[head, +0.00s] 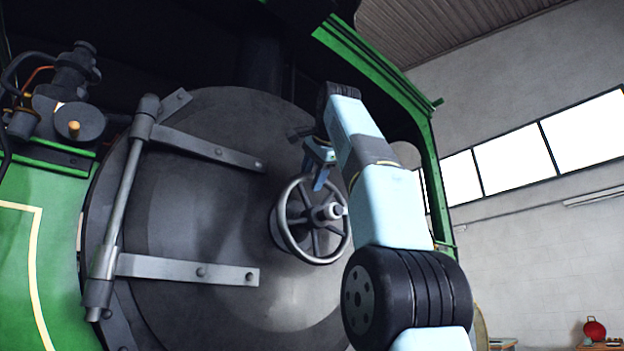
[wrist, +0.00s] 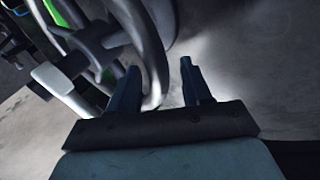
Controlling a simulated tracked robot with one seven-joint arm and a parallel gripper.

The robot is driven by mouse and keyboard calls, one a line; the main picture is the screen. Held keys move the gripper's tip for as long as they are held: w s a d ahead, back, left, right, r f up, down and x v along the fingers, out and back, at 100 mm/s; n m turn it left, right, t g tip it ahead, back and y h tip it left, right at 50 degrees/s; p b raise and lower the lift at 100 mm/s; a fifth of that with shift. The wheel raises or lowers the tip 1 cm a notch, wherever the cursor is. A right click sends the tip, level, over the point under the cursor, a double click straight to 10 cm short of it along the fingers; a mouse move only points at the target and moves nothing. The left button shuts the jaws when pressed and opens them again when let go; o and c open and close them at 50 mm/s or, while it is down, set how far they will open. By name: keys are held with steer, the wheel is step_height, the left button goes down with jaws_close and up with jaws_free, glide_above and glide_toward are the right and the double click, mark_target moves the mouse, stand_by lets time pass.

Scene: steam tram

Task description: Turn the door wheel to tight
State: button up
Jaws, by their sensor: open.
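The door wheel (head: 289,237) is a grey spoked handwheel on the dark round smokebox door (head: 200,220), with a hub and a pale handle at its centre. My gripper (head: 318,183) is at the wheel's upper rim in the head view. In the wrist view my gripper (wrist: 157,85) is open, its two dark fingers apart. The wheel's rim (wrist: 160,55) shows between and beyond the fingers, nearer the left finger. I cannot tell whether a finger touches the rim. The pale handle (wrist: 50,77) lies left of the fingers. My arm covers the door's right side in the head view.
Two hinge straps (head: 190,270) and a vertical hinge bar (head: 125,200) stand out on the door's left. Green bodywork (head: 400,95) frames the door at the right. A red object (head: 594,329) sits on a bench at the far right.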

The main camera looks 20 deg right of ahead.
steer(key=s+a, duration=0.1)
steer(key=s, duration=1.1)
steer(key=shift+s, duration=0.3)
steer(key=shift+a+r, duration=0.1)
steer(key=shift+a, duration=0.05)
stand_by(0.4)
step_height(320, 180, down, 13)
steer(key=w+a+n+g, duration=0.2)
steer(key=n, duration=0.2)
steer(key=s+a+f+n+g, duration=0.1)
steer(key=s+f+n, duration=0.2)
steer(key=f, duration=1.3)
steer(key=s+a+f+n+g, duration=0.1)
steer(key=s+f, duration=0.4)
steer(key=f, duration=1.2)
steer(key=s+a+f+n+g+y, duration=0.1)
steer(key=s+f+n, duration=0.4)
steer(key=f, duration=1.1)
steer(key=shift+a+f+n+g, duration=0.2)
steer(key=shift+n+g, duration=0.3)
steer(key=shift+g, duration=0.4)
